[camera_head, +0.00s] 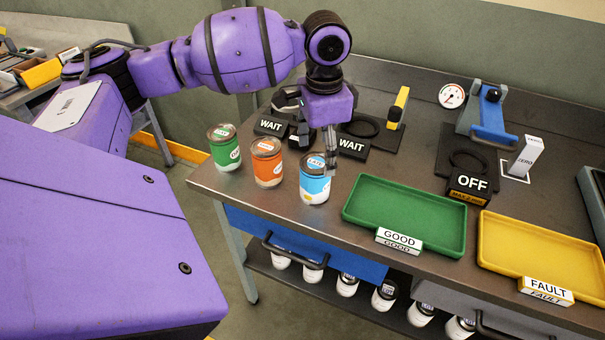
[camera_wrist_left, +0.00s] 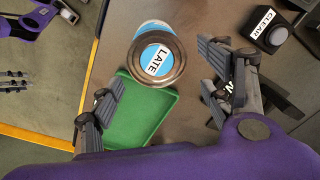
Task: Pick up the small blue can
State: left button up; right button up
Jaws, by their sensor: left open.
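The small blue can (camera_head: 314,186) stands upright near the front edge of the workbench, at the right end of a row of three cans. Its lid reads LATE in the left wrist view (camera_wrist_left: 157,57). My left gripper (camera_head: 317,150) is open and empty, just above and behind the can, with one finger close to the can's lid. In the left wrist view its fingers (camera_wrist_left: 160,86) are spread, and the can lies ahead of the gap between them. Contact cannot be told. Small grey finger-like parts at the left wrist view's left edge may be my right gripper (camera_wrist_left: 14,82).
An orange can (camera_head: 267,163) and a green can (camera_head: 223,147) stand to the left. A green GOOD tray (camera_head: 352,212) and a yellow FAULT tray (camera_head: 486,252) lie to the right. WAIT signs (camera_head: 352,146) stand behind. White cans (camera_head: 347,285) sit on the lower shelf.

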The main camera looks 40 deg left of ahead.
aim_at(316, 178)
pick_arm(q)
jog(key=shift+s+a+f+g, duration=0.1)
jog(key=shift+s+f+g, duration=0.1)
jog(key=shift+s, duration=0.25)
jog(key=shift+s+a+f+g, duration=0.1)
jog(key=shift+s+f+g, duration=0.1)
jog(key=shift+s, duration=0.25)
jog(key=shift+f, duration=0.35)
jog(key=f, duration=0.7)
jog(key=shift+w+a, duration=0.1)
jog(key=shift+w, duration=0.25)
pick_arm(e)
jog(key=shift+y, duration=0.5)
jog(key=a, duration=0.1)
jog(key=w+a+r, duration=0.1)
jog(key=a, duration=0.2)
jog(key=shift+w+r, duration=0.15)
pick_arm(q)
jog(key=shift+r, duration=0.1)
jog(key=shift+c, duration=0.4)
jog(key=c, duration=1.2)
jog(key=shift+r, duration=0.15)
